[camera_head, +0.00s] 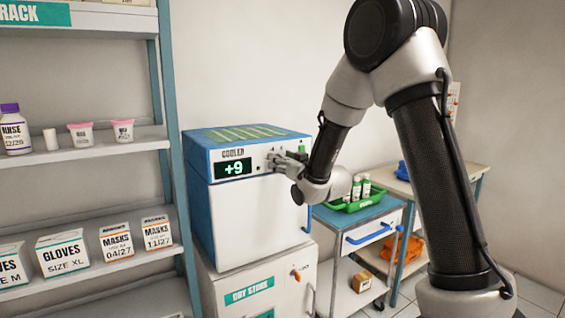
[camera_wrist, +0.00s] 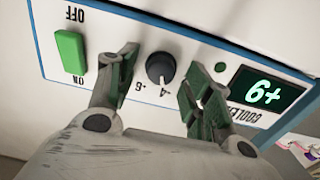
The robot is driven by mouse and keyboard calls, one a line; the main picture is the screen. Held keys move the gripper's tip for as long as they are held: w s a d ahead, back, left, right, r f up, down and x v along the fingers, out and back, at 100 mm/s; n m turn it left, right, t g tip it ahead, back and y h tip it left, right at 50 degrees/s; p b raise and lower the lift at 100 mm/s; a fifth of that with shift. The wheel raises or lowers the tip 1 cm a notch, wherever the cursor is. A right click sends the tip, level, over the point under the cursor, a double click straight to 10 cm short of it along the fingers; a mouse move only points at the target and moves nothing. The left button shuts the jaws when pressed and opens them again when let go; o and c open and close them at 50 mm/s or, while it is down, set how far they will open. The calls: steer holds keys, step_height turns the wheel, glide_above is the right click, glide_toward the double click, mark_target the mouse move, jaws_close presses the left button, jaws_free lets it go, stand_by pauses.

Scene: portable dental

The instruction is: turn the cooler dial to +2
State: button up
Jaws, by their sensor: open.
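The cooler (camera_head: 255,222) is a white box with a blue top, standing on a white cabinet. Its display (camera_head: 234,168) reads +9, and the display also shows upside down in the wrist view (camera_wrist: 264,95). The dial (camera_wrist: 160,67) is a small dark round knob with a light pointer mark and a printed scale around it; -4 and -6 are legible. My gripper (camera_wrist: 160,75) is open, with one finger on each side of the dial and gaps visible between them. In the head view my gripper (camera_head: 284,160) is at the cooler's upper front and hides the dial.
A green ON/OFF switch (camera_wrist: 70,52) sits beside one finger on the panel. A blue-topped cart (camera_head: 365,212) with a green tray (camera_head: 350,206) of bottles stands right of the cooler, near my arm. Shelves (camera_head: 90,146) with boxes and cups stand at left.

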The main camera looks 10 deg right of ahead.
steer(key=c, duration=1)
steer(key=shift+n, duration=0.4)
steer(key=shift+a+f+n, duration=0.1)
steer(key=shift+a+n, duration=0.05)
steer(key=shift+n, duration=4.35)
steer(key=shift+s, duration=0.1)
steer(key=o, duration=1)
